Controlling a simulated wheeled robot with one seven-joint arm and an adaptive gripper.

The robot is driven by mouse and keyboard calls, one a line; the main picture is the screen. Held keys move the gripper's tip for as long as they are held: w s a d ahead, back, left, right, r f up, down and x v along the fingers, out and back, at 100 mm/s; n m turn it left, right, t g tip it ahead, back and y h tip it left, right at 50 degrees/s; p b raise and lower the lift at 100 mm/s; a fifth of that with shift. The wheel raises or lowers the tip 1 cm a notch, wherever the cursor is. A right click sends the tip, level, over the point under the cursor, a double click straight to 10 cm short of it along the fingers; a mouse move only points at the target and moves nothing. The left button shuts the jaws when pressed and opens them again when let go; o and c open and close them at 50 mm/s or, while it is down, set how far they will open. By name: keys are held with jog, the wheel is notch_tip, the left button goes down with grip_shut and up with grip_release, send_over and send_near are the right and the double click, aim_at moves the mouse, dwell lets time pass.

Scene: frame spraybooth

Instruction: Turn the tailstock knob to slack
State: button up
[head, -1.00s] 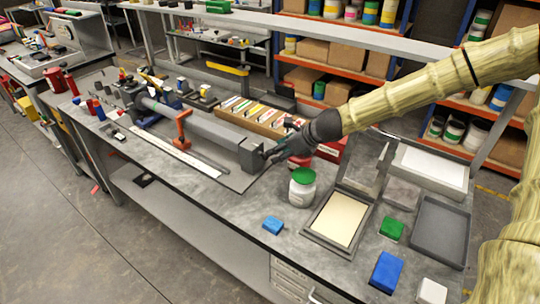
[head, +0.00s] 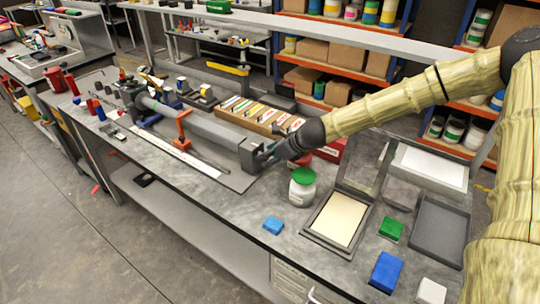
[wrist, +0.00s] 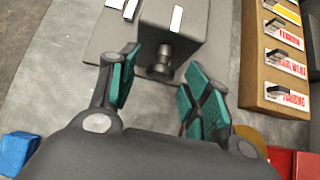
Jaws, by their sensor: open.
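The tailstock (head: 249,154) is a grey block at the near right end of the long grey fixture on the bench. In the wrist view the tailstock (wrist: 175,20) is at the top, with the dark round tailstock knob (wrist: 160,65) sticking out toward me. My gripper (wrist: 155,85) is open, with one teal-padded finger left of the knob and one right of it. The knob lies between the fingertips, and I see gaps on both sides. In the head view my gripper (head: 270,155) is beside the tailstock's end face and hides most of the knob.
A white jar with a green lid (head: 302,188) stands close to my gripper. A wooden box of labelled cards (head: 262,116) lies behind the fixture. Bare bench top lies between the tailstock and the blue block.

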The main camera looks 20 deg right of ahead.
jog(key=c, duration=1)
jog(key=shift+f+b, duration=0.15)
jog(key=shift+b, duration=0.95)
jog(key=t+h+b, duration=0.1)
jog(key=b, duration=0.2)
jog(key=shift+a+f+n, duration=0.1)
jog(key=shift+f+n, duration=0.05)
jog(key=shift+n, duration=0.25)
jog(key=n+t+h+b, duration=0.1)
jog(key=b, duration=0.4)
jog(key=n+t+h+b, duration=0.1)
jog(key=h+b, duration=0.1)
jog(key=b, duration=0.2)
jog(key=shift+s+a+f+t+b, duration=0.1)
jog(key=shift+s+a+t+b, duration=0.1)
jog(key=shift+t+b, duration=0.15)
jog(key=shift+c, duration=0.2)
jog(key=n+t+h+b, duration=0.1)
jog(key=t+b, duration=0.1)
jog(key=b, duration=0.2)
jog(key=n+t+h+b, duration=0.1)
jog(key=n+b, duration=0.1)
jog(key=b, duration=0.3)
jog(key=shift+s+a+t+h, duration=0.15)
jog(key=shift+t+h, duration=0.15)
jog(key=shift+t, duration=0.05)
jog(key=shift+b, duration=0.3)
